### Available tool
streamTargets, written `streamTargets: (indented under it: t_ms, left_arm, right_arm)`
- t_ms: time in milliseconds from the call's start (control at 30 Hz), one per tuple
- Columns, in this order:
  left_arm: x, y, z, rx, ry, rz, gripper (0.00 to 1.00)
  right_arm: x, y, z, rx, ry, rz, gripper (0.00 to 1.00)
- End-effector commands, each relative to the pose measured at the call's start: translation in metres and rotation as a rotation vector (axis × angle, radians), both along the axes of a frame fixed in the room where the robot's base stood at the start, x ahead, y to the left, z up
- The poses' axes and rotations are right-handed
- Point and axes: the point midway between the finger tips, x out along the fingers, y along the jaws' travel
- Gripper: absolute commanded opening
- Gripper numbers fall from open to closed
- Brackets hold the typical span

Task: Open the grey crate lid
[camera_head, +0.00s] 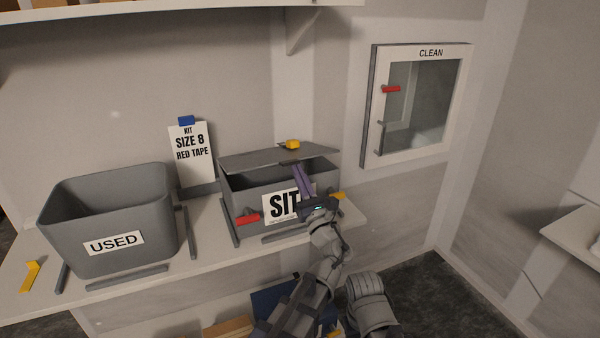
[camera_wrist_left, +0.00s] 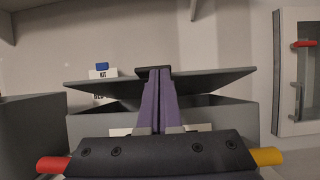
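The grey crate (camera_head: 270,180) stands on the bench, with a large "SIT..." label (camera_head: 277,206) on its front, partly hidden by my arm. Its grey lid (camera_head: 255,157) is raised at the front, with a dark gap between lid and rim. The lid also shows in the left wrist view (camera_wrist_left: 210,80). My left gripper (camera_head: 293,168) reaches up from the front. Its purple fingers (camera_wrist_left: 158,82) are close together at a dark tab (camera_wrist_left: 148,70) on the lid's front edge and appear shut on it. My right gripper is not in view.
An open "USED" bin (camera_head: 70,225) stands left, a kit card (camera_head: 190,158) behind, and a "CLEAN" cabinet (camera_head: 368,110) on the wall right.

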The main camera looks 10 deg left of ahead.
Motion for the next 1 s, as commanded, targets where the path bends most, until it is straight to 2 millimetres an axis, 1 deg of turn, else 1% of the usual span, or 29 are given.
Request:
streamTargets:
  t_ms: [33,200,567,800,1000]
  left_arm:
    - [0.001,0.001,0.016,-0.013,0.015,0.000,0.00]
    - [0.007,0.005,0.043,-0.059,0.084,0.000,0.00]
    - [0.027,0.018,0.091,-0.167,0.242,0.000,0.00]
    - [0.044,0.029,0.120,-0.239,0.348,0.002,0.00]
    - [0.060,0.040,0.141,-0.297,0.434,0.002,0.00]
  right_arm:
    - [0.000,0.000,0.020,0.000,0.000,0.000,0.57]
    - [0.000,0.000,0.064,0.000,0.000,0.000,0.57]
    - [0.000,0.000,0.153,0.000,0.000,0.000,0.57]
    - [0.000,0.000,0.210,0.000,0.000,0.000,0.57]
    - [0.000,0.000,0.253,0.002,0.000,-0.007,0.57]
